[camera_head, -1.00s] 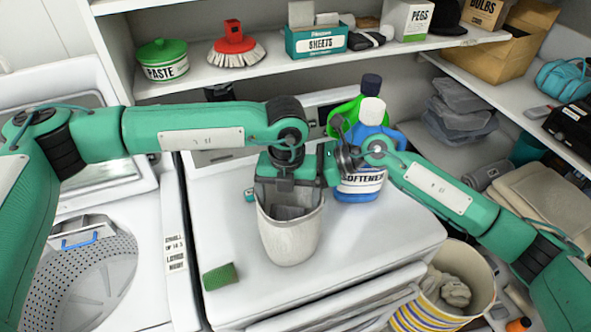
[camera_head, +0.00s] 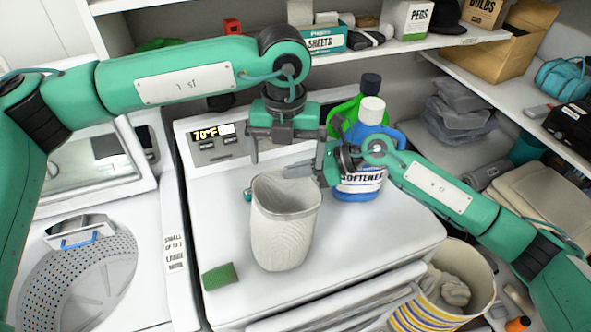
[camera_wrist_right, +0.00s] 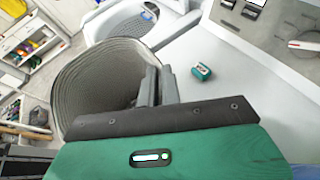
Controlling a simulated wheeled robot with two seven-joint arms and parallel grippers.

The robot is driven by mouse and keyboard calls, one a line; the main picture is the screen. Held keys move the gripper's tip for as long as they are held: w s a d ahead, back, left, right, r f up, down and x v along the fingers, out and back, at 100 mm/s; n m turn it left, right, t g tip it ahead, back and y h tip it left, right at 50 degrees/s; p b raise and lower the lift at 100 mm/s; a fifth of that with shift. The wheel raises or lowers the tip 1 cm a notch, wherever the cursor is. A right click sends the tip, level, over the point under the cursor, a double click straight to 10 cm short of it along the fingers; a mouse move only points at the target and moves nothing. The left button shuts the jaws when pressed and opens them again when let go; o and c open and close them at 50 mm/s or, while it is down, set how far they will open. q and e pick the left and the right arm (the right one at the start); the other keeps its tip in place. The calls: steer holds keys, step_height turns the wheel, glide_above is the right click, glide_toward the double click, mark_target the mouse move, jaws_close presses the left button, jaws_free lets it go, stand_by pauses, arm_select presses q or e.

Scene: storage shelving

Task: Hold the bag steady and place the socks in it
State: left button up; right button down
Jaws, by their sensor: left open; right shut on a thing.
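The pale ribbed bag (camera_head: 284,230) stands upright with its mouth open on the white machine top. It also fills the left of the right wrist view (camera_wrist_right: 95,85). My right gripper (camera_head: 300,171) is shut on the bag's rim at its back right; the jaws show at the rim in the wrist view (camera_wrist_right: 158,85). My left gripper (camera_head: 287,155) is open, apart from the bag and above its mouth, with nothing seen between its fingers. No socks can be made out inside the bag; its bottom is hidden. Greyish cloth pieces (camera_head: 452,287), possibly socks, lie in a striped basket.
Blue softener (camera_head: 361,160) and green bottles stand close behind my right gripper. A green sponge (camera_head: 220,276) lies at the machine's front left. The striped basket (camera_head: 425,318) is at the lower right. A shelf (camera_head: 400,47) runs behind. The machine top right of the bag is clear.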

steer(key=c, duration=1.5)
jaws_free()
steer(key=shift+c, duration=0.2)
steer(key=v, duration=1.2)
